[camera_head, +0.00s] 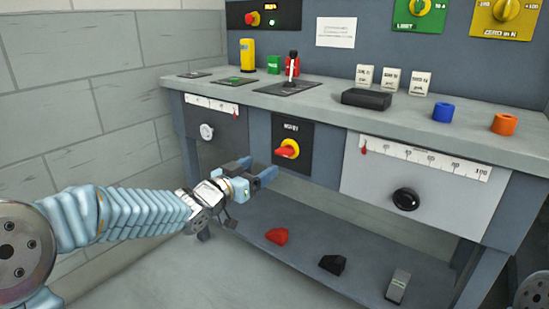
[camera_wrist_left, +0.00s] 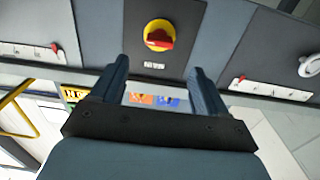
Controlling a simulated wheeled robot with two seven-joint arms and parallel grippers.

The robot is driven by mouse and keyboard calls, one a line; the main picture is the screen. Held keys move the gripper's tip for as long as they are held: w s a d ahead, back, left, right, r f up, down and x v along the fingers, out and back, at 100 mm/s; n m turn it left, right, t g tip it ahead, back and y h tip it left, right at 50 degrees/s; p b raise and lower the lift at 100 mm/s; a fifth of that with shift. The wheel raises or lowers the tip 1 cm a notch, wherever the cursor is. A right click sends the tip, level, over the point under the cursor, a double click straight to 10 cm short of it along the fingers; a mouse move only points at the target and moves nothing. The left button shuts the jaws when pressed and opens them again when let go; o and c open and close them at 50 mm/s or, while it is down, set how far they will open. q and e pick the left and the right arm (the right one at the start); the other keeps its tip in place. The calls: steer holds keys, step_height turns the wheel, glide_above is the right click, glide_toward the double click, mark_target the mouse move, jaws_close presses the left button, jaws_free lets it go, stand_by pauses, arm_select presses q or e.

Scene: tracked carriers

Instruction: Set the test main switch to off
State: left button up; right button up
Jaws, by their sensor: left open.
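A rotary switch with a red handle on a yellow disc (camera_head: 288,149) sits on a black plate on the bench front. Its small label is hard to read. In the left wrist view the switch (camera_wrist_left: 160,36) is ahead of the fingers, its red handle lying roughly sideways. My left gripper (camera_head: 256,170) is open and empty, just left of and below the switch, apart from it; its two fingers (camera_wrist_left: 159,70) show in the wrist view. A similar red-on-yellow knob (camera_head: 253,19) with a lit display is on the upper back panel. My right gripper is not in view.
Grey drawer fronts with scales and knobs flank the switch: a white knob (camera_head: 207,131) and a black knob (camera_head: 406,199). A lever (camera_head: 292,67) stands on the benchtop (camera_head: 225,90). Red (camera_head: 277,236), black (camera_head: 332,264) and grey (camera_head: 398,286) pieces lie on the lower shelf.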

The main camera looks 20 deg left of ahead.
mark_target(281, 154)
arm_select(q)
steer(key=x, duration=0.8)
steer(key=shift+w+d+f, duration=0.1)
steer(key=shift+w+d, duration=0.1)
steer(key=shift+w, duration=0.15)
steer(key=shift+c, duration=0.4)
steer(key=c, duration=1)
